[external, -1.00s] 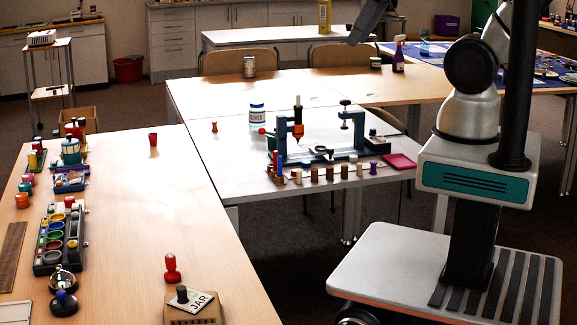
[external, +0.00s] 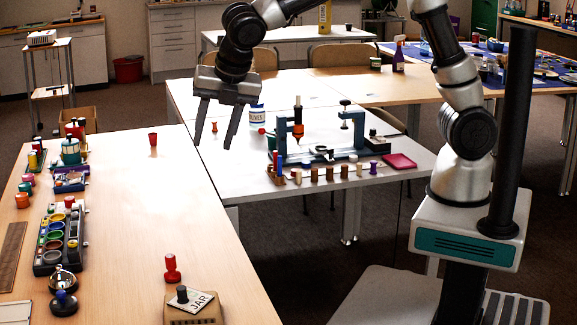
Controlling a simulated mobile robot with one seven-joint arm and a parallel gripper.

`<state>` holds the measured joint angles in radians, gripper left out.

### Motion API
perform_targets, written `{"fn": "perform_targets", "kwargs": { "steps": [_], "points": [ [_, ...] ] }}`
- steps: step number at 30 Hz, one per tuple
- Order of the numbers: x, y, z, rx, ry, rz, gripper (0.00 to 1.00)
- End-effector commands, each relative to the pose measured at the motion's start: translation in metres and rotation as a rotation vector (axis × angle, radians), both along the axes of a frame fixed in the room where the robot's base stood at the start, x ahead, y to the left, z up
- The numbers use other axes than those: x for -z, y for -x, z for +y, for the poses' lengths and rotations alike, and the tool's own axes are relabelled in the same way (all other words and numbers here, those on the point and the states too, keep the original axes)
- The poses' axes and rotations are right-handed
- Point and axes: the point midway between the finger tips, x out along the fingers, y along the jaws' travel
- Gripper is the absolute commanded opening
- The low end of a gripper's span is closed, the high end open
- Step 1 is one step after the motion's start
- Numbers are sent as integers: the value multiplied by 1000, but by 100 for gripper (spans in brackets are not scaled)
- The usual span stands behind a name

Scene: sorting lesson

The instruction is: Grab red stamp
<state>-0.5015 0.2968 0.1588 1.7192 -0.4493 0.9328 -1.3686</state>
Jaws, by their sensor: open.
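A small red cup-like object (external: 153,139) stands farther back on the same table.
A paint tray (external: 62,237), a bell (external: 63,279) and a dark blue stamp (external: 63,303) line the table's left side. The white table (external: 330,215) holds a clamp-like device (external: 318,155) and a row of small stamps. The wooden table's middle is clear.

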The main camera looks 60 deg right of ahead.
Motion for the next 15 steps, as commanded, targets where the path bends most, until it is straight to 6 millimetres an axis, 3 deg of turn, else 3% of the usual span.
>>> {"fn": "perform_targets", "kwargs": {
  "steps": [1, 3, 6, 10, 15],
  "points": [
    [39, -5, 29, -132, 53, 21, 41],
    [67, -9, 59, -293, 116, 37, 41],
    [96, -12, 89, -453, 179, 53, 41],
    [113, -13, 105, -550, 219, 61, 41],
    [138, -21, 104, -561, 225, 65, 41]
  ]
}}
